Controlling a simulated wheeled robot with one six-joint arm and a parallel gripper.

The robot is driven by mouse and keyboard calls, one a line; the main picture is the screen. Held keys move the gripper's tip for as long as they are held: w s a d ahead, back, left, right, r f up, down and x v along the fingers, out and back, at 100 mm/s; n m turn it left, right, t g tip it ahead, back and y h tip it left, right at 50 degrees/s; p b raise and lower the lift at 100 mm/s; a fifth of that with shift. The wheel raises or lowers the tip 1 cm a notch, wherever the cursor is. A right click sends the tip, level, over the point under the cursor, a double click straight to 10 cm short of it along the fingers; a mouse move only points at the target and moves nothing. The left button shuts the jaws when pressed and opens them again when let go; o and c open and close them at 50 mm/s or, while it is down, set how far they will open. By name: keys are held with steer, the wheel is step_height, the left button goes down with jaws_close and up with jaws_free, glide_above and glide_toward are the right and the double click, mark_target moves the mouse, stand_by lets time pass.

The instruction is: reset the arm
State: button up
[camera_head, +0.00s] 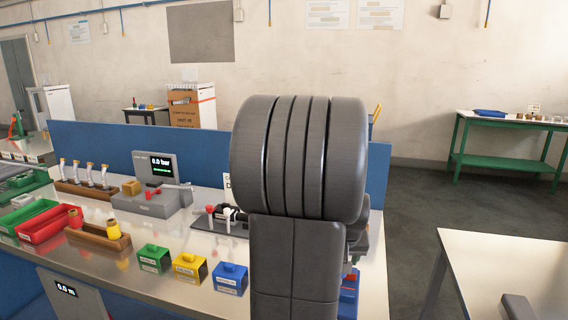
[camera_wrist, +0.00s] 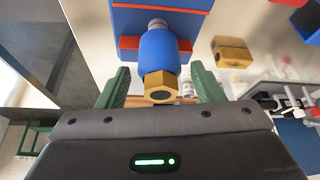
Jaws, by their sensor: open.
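My gripper (camera_wrist: 160,72) shows in the wrist view with its two green fingers spread apart. A blue fitting (camera_wrist: 158,48) with a brass hex end (camera_wrist: 160,86) lies between the fingers in the picture. I cannot tell whether the fingers touch it or how far off it is. The fitting joins a blue block with red strips (camera_wrist: 160,20). In the head view my dark grey arm rises in front of the bench and hides my gripper. Part of a blue and red object (camera_head: 349,292) shows beside the arm's lower right.
The bench (camera_head: 215,297) holds green, yellow (camera_head: 189,268) and blue (camera_head: 230,277) small boxes, a red bin (camera_head: 48,223), and a grey gauge unit (camera_head: 155,185) reading 0.0 bar. A blue panel (camera_head: 90,135) backs it. A pale table (camera_head: 510,270) stands right, with open floor between.

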steer(key=shift+w+f, duration=0.1)
steer(key=shift+f, duration=0.25)
steer(key=shift+r, duration=0.25)
steer(key=shift+f, duration=0.25)
steer(key=v, duration=1.4)
steer(key=x, duration=1.4)
steer(key=shift+f, duration=0.15)
step_height(320, 180, up, 4)
steer(key=p, duration=0.3)
steer(key=shift+w+r+p, duration=0.1)
steer(key=shift+r+p, duration=1.1)
steer(key=shift+r, duration=0.15)
